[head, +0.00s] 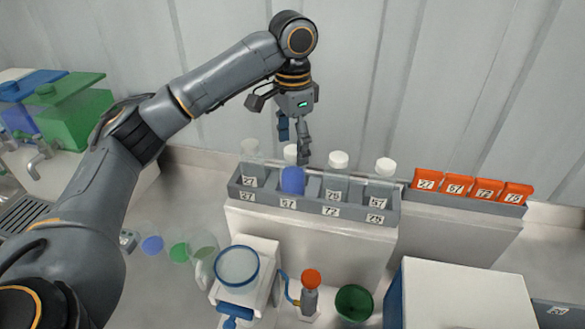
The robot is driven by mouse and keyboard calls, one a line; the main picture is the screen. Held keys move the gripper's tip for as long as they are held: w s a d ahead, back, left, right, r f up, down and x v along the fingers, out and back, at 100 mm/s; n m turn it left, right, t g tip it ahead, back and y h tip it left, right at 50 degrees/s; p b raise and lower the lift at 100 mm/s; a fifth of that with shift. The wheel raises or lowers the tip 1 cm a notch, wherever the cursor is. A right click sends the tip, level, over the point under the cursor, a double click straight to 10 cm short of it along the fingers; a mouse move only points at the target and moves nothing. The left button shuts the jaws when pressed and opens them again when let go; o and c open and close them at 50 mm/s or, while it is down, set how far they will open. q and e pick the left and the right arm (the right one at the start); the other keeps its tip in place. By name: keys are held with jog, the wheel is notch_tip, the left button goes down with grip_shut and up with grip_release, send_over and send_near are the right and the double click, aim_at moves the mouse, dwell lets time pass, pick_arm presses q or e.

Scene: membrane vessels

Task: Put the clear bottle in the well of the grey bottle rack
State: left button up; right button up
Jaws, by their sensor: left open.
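The grey bottle rack (315,205) stands on a white block at the middle, with numbered labels along its front. Clear bottles with white caps stand upright in it: one at the left end (249,172), one right of the middle (336,180) and one at the right end (381,187). A white cap (290,152) and a rounded blue thing (292,180) show between them, at the second position. I cannot tell which bottle is the task's clear bottle. My left gripper (294,143) is open, pointing down just above the second position; its fingers partly hide what is there. My right gripper is out of view.
A rack with several orange-topped items (470,188) adjoins on the right. In front are a blue-rimmed round vessel (237,266), an orange-capped bottle (311,290), a green cup (354,303) and a white box (465,295). Green and blue bins (75,118) stand far left.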

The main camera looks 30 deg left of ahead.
pick_arm(q)
notch_tip(320, 180, up, 5)
jog(key=shift+r, duration=0.15)
dwell(0.6)
